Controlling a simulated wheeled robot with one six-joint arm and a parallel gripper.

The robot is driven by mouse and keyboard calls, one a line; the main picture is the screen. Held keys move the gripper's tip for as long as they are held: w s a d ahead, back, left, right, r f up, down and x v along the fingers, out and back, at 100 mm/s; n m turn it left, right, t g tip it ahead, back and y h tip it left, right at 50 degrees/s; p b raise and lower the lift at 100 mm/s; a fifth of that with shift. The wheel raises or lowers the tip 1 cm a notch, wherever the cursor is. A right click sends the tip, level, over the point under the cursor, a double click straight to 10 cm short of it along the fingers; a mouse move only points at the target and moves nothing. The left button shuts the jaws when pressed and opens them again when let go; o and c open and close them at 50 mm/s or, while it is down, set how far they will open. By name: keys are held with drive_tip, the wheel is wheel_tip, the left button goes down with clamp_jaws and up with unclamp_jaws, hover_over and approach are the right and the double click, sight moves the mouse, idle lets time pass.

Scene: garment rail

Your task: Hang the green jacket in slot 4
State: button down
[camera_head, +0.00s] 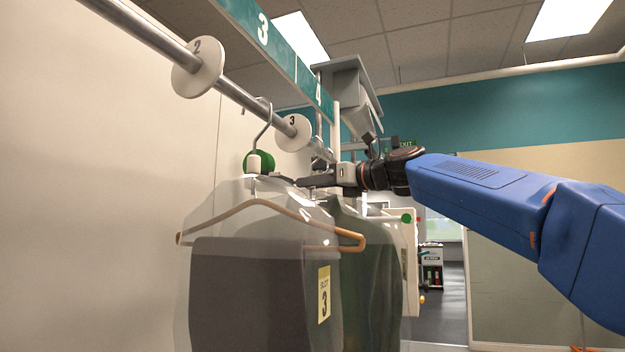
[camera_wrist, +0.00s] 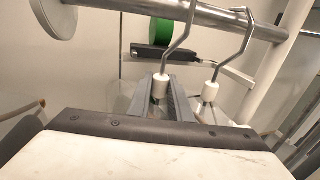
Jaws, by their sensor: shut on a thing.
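The green jacket (camera_head: 372,265), in a clear cover, hangs behind a nearer covered garment in the head view. My gripper (camera_head: 308,182) is shut at its hanger neck; the white collar (camera_wrist: 160,88) sits between the fingers (camera_wrist: 158,98) in the wrist view. The hook rises from the collar in front of the rail (camera_wrist: 220,20); its top is cut off, so I cannot tell whether it rests on the rail. In the head view, the number 4 on the sign (camera_head: 318,95) is above this stretch of rail (camera_head: 245,100), beyond disc 3 (camera_head: 294,132).
The nearer garment (camera_head: 250,285), tagged slot 3, hangs between discs 2 (camera_head: 198,66) and 3. Another hanger collar (camera_wrist: 210,92) is close to the right of the held one. A green cylinder (camera_wrist: 167,32) is behind the rail. Free floor (camera_head: 445,310) shows to the right.

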drive_tip(key=shift+f, duration=0.15)
drive_tip(key=c, duration=1.5)
unclamp_jaws()
drive_tip(key=shift+c, duration=0.2)
drive_tip(key=v, duration=1.7)
drive_tip(key=shift+d, duration=0.2)
drive_tip(key=shift+s, duration=0.15)
